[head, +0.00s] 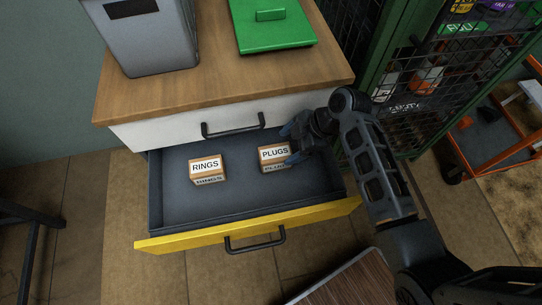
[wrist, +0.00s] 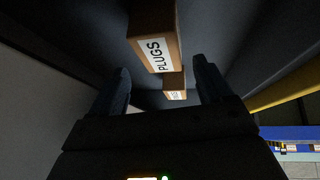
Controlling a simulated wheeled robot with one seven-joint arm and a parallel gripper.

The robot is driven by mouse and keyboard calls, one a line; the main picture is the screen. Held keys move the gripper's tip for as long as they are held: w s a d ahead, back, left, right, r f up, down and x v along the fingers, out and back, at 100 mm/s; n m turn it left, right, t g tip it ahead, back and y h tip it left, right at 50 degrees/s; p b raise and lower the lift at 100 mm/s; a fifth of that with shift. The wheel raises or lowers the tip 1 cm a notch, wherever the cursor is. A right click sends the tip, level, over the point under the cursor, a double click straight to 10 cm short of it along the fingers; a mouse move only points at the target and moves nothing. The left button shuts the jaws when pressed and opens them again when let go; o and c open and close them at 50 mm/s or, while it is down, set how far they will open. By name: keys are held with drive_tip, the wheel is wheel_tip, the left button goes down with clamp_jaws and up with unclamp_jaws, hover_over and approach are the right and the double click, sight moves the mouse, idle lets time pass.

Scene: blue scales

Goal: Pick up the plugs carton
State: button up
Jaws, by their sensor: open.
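The plugs carton (head: 274,157) is a small brown box with a white PLUGS label, in the right part of an open drawer. My gripper (head: 291,144) is at its right side in the head view, low over the drawer. In the wrist view the plugs carton (wrist: 155,40) lies ahead, near the line between the two open fingers of my gripper (wrist: 157,80). The fingers look empty, and I cannot tell if one touches the carton. The rings carton (head: 207,169), similar with a RINGS label, sits to the left; a second labelled box (wrist: 175,88) shows beyond in the wrist view.
The dark drawer (head: 240,207) has a yellow front (head: 190,241) and hangs below a closed white drawer (head: 170,131). A wooden top (head: 215,85) holds a grey bin (head: 150,45) and a green lid (head: 275,35). A green mesh cage (head: 405,110) stands close on the right.

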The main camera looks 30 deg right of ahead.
sight(277, 152)
drive_tip(key=x, duration=0.5)
drive_tip(key=shift+w+a+f, duration=0.15)
drive_tip(key=shift+w+f, duration=0.05)
drive_tip(key=shift+f, duration=0.1)
drive_tip(key=shift+c, duration=0.2)
drive_tip(key=c, duration=0.9)
drive_tip(key=shift+c, duration=0.3)
drive_tip(key=shift+r, duration=0.15)
